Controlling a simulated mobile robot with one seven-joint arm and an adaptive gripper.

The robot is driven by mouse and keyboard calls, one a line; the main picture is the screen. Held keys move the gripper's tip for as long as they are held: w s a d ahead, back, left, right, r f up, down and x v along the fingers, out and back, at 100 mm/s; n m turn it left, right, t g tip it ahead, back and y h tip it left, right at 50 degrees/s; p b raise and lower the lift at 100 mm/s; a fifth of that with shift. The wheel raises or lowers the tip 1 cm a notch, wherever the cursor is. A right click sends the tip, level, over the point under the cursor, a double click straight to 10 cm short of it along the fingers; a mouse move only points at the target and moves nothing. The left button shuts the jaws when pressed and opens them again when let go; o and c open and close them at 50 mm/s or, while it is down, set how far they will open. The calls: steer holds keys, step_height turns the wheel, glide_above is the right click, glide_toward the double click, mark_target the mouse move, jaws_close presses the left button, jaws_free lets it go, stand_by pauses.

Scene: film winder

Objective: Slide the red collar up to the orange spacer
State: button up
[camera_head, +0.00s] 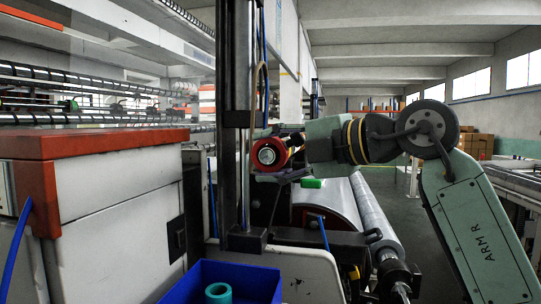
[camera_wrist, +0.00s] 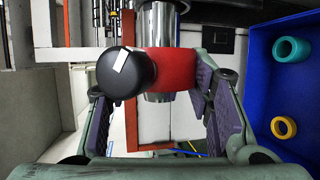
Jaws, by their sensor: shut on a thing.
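The red collar (camera_wrist: 180,72) sits around a shiny metal shaft (camera_wrist: 158,27) in the wrist view. A black round knob (camera_wrist: 125,73) with a white mark stands out at its left, in front of the left finger. My gripper (camera_wrist: 158,82) has its fingers on either side of the collar and is shut on it. The right finger pad lies against the collar's right side; the left contact is hidden by the knob. In the head view the red collar (camera_head: 268,153) is seen end-on, with the shaft end inside it. I cannot make out the orange spacer in either view.
A blue bin (camera_wrist: 262,95) at the right of the wrist view holds a teal ring (camera_wrist: 291,50) and a yellow ring (camera_wrist: 283,127). In the head view a dark upright column (camera_head: 235,110) stands just left of the collar. A large roller (camera_head: 375,220) lies below my arm.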

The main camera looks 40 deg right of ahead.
steer(key=shift+w+d, duration=0.25)
steer(key=shift+d, duration=0.05)
stand_by(0.4)
steer(key=shift+w+d, duration=0.8)
steer(key=shift+d, duration=0.1)
steer(key=o, duration=1.2)
steer(key=shift+o, duration=0.2)
steer(key=v, duration=1.2)
